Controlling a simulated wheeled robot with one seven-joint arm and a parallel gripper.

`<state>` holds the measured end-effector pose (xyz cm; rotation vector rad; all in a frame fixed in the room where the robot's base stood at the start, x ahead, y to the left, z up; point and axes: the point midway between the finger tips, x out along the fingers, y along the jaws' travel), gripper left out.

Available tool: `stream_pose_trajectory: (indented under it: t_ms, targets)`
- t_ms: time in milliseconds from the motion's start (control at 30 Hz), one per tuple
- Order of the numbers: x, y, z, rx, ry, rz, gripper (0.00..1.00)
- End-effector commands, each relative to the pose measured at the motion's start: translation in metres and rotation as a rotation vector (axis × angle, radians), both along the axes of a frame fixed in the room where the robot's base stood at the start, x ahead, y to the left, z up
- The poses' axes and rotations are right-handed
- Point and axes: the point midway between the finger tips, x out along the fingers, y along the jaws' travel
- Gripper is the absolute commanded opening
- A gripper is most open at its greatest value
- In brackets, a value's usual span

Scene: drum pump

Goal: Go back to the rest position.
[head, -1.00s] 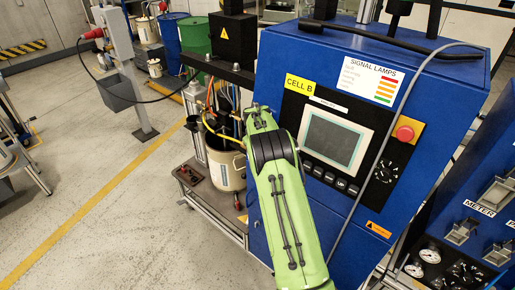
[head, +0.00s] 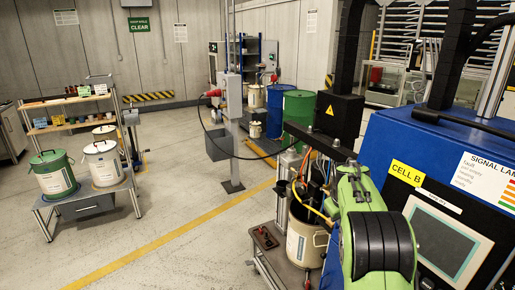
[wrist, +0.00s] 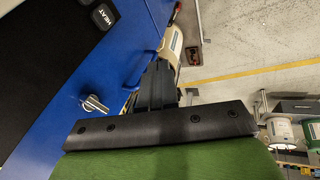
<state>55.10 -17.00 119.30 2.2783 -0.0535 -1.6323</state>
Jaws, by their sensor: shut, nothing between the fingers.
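My gripper (wrist: 163,72) shows in the wrist view as dark fingers beyond a black bar, shut with nothing between them. It is close beside the blue cabinet (wrist: 140,30), and a cream drum (wrist: 173,44) shows just past the fingertips. Whether the fingers touch anything is hard to tell. In the head view my green arm stands at the lower right, in front of the blue cabinet (head: 385,135) marked CELL B. My gripper is hidden there behind the arm.
A cream drum (head: 300,240) with hoses stands on a low trolley beside the arm. A cart (head: 85,205) with two lidded buckets stands at the left. Blue (head: 279,105) and green (head: 299,112) barrels stand at the back. The floor around the yellow line (head: 170,237) is clear.

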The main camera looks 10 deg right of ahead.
Motion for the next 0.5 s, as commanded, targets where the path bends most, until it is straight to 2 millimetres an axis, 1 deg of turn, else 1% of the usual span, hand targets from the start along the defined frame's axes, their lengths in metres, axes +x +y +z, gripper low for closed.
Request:
stream_pose_trajectory:
  t_ms: [33, 67, 100, 167, 200, 233, 267, 300, 367, 400, 467, 500]
  targets:
    - [-0.014, 0.012, 0.021, 0.023, -0.023, -0.010, 0.00]
    - [-0.026, 0.021, 0.032, 0.041, -0.034, -0.020, 0.00]
    - [-0.044, 0.033, 0.047, 0.068, -0.047, -0.033, 0.00]
    - [-0.074, 0.053, 0.067, 0.108, -0.066, -0.050, 0.00]
    - [-0.096, 0.066, 0.077, 0.133, -0.079, -0.061, 0.00]
    - [-0.113, 0.076, 0.084, 0.151, -0.087, -0.067, 0.00]
    - [-0.131, 0.085, 0.090, 0.169, -0.095, -0.073, 0.00]
    - [-0.155, 0.098, 0.096, 0.192, -0.105, -0.080, 0.00]
    - [-0.193, 0.116, 0.100, 0.223, -0.119, -0.090, 0.00]
    - [-0.219, 0.126, 0.100, 0.240, -0.126, -0.096, 0.00]
    - [-0.258, 0.141, 0.095, 0.264, -0.136, -0.104, 0.00]
    - [-0.282, 0.148, 0.090, 0.277, -0.142, -0.110, 0.00]
